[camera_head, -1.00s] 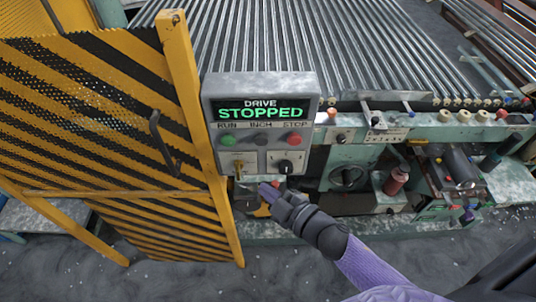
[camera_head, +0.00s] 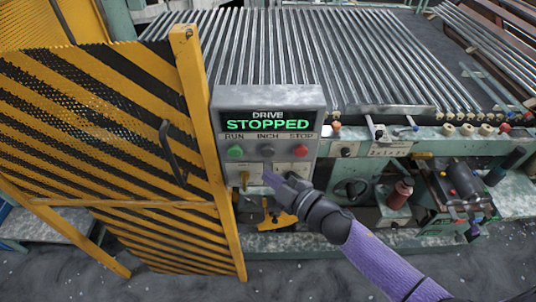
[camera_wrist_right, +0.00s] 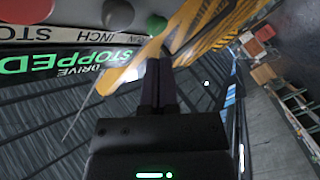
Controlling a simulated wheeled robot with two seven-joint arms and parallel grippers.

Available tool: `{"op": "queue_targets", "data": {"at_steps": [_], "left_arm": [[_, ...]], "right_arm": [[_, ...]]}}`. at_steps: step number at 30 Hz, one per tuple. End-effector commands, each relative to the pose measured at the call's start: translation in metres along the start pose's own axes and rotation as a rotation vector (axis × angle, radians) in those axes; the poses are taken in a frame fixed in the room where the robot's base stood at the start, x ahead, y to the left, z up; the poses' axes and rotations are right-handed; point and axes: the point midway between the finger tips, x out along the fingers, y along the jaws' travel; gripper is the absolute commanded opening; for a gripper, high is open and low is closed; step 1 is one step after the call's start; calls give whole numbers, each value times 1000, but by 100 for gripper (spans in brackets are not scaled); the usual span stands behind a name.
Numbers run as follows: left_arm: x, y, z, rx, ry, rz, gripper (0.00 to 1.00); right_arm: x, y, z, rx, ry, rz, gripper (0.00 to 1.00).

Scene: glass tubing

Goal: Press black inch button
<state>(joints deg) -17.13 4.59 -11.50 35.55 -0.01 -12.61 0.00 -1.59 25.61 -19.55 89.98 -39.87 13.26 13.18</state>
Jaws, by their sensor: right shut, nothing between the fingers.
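The grey control panel (camera_head: 265,96) has a lit display (camera_head: 267,122) reading "DRIVE STOPPED". Below it, the dark INCH button (camera_head: 267,153) sits between the green RUN button (camera_head: 235,152) and the red STOP button (camera_head: 302,151). My right gripper (camera_head: 268,172) is shut and empty, its tip just below the INCH button in the head view. Contact cannot be told. In the right wrist view the panel appears upside down, with the black button (camera_wrist_right: 117,14) above and left of the shut fingers (camera_wrist_right: 155,80), apart from them in the picture. My left gripper is not in view.
A yellow and black striped guard gate (camera_head: 100,130) with a post stands left of the panel. A brass key switch (camera_head: 244,177) is low on the panel. Machine parts and a red bottle (camera_head: 400,193) are to the right. Glass tubes (camera_head: 300,50) lie behind.

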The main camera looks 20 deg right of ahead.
Motion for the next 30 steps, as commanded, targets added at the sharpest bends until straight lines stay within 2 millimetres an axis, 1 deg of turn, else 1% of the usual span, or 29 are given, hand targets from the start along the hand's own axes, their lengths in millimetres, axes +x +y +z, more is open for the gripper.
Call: {"op": "queue_targets", "data": {"at_steps": [3, 9, 30], "left_arm": [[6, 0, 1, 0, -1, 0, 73], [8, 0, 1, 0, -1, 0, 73], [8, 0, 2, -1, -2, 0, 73]], "right_arm": [[11, 7, 9, -2, 0, 1, 0], [21, 16, 16, -2, -1, 1, 0], [23, 17, 17, 0, -1, 1, 0]]}}
